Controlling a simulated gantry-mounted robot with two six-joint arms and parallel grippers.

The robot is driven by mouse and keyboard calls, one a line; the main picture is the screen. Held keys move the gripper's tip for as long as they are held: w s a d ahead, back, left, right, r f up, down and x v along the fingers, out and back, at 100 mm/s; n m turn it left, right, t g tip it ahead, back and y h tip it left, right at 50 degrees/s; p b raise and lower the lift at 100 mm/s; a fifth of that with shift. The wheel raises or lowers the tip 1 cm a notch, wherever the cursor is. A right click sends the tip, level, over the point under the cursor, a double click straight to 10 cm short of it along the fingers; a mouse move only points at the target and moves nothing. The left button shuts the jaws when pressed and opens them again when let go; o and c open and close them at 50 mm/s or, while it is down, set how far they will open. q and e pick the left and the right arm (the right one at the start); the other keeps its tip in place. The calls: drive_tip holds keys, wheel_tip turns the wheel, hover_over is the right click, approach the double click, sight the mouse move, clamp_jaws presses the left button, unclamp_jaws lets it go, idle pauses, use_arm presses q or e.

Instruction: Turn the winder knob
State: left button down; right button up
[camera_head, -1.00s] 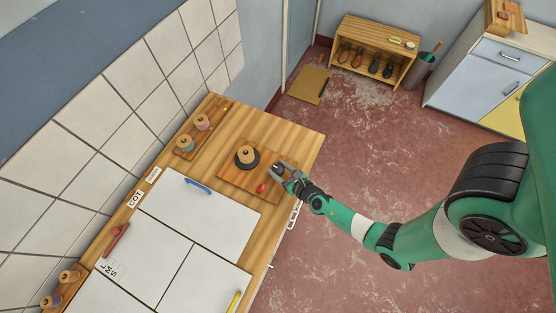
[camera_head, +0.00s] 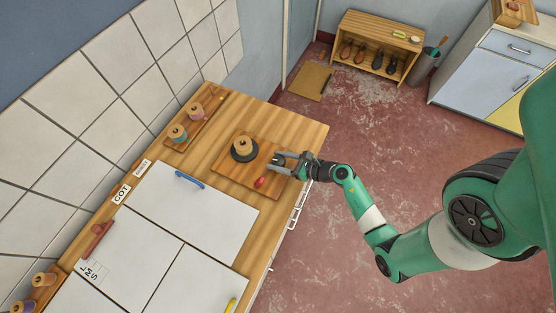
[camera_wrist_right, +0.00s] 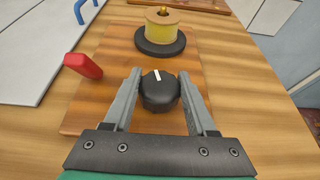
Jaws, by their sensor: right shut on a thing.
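The winder knob (camera_wrist_right: 158,98) is round and black, with a white mark on its top that points nearly straight away from my wrist. It stands on a wooden board (camera_head: 227,163). My right gripper (camera_head: 276,161) reaches in over the board's right edge. In the right wrist view my right gripper (camera_wrist_right: 160,78) has one finger on each side of the knob, shut on it. A red handle (camera_wrist_right: 83,66) stands left of the knob. A tan spool (camera_wrist_right: 160,26) sits on a black disc (camera_wrist_right: 160,47) beyond it. My left gripper is not in view.
White panels (camera_head: 190,213) with a blue handle (camera_head: 189,180) lie left of the board. A rack with small spools (camera_head: 197,112) stands at the back by the tiled wall. The wooden counter (camera_head: 284,122) is bare beyond the board.

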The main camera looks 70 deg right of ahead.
drive_tip(key=o, duration=1.4)
drive_tip(key=v, duration=1)
drive_tip(key=shift+s+r, duration=0.1)
drive_tip(key=shift+s, duration=0.15)
drive_tip(key=shift+s+a+r, duration=0.15)
drive_tip(key=shift+s+r, duration=0.1)
drive_tip(key=shift+s, duration=0.25)
